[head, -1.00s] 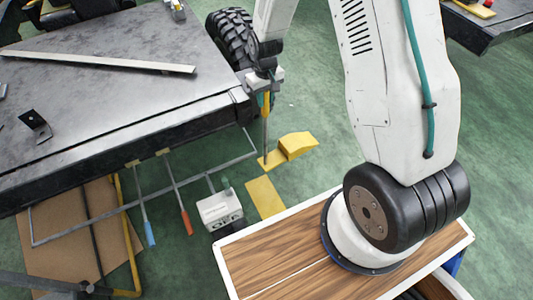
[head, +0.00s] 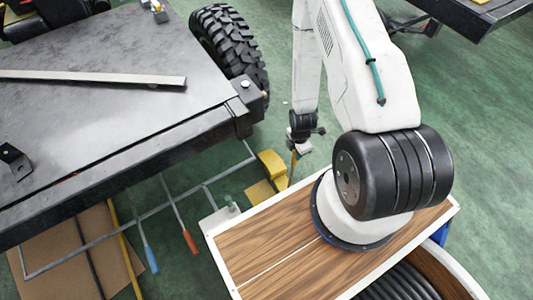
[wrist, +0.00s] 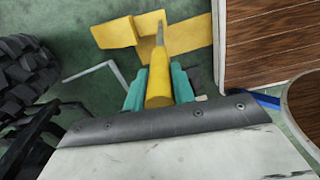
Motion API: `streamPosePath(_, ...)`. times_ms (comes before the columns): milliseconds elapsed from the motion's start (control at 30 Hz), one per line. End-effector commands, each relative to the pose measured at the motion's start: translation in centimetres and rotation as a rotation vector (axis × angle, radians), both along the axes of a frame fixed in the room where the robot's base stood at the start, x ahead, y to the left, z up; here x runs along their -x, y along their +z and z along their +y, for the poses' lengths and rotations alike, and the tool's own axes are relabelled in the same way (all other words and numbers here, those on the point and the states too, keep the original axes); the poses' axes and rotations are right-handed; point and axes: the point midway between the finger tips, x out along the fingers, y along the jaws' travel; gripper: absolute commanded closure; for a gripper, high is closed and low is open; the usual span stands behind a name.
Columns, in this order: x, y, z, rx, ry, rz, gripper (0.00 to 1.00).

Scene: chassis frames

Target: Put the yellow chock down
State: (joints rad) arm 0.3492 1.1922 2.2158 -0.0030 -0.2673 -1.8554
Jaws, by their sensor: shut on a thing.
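The yellow chock (head: 272,163) is a wedge block with a flat foot and an upright rod, low at the floor beside the deck. In the wrist view its wedge (wrist: 114,33) is at the upper left. My gripper (head: 300,147) is shut on the yellow handle at the rod's top; in the wrist view its teal fingers (wrist: 158,88) flank the handle. A flat yellow floor patch (head: 259,193) lies next to the foot, and also shows in the wrist view (wrist: 191,37). I cannot tell whether the foot touches the floor or overlaps the patch.
A dark metal bench (head: 100,110) stands left, with a treaded tyre (head: 228,45) behind its corner. A grey floor frame (head: 150,212) and blue- and orange-handled tools (head: 189,241) lie below it. My wood-topped deck is in front. Green floor is open to the right.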

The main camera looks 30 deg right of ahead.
Motion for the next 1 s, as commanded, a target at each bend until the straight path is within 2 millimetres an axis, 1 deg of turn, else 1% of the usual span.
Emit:
streamPosePath(33, 0.6, -0.4, 0.0, -0.001, 0.028, 0.002, 1.00)
streamPosePath(133, 1.2, -0.9, 0.1, 0.000, 0.075, -0.001, 1.00)
streamPosePath(267, 0.5, -1.2, -0.1, 0.001, 0.099, -0.005, 1.00)
streamPosePath(467, -2.8, -1.5, -1.1, 0.002, 0.101, -0.007, 1.00)
streamPosePath(800, -9.9, -2.2, -3.8, 0.002, 0.097, -0.006, 1.00)
streamPosePath(900, -11.5, -2.3, -4.4, 0.003, 0.097, -0.005, 1.00)
streamPosePath(1000, -12.5, -2.4, -4.8, 0.002, 0.096, -0.004, 1.00)
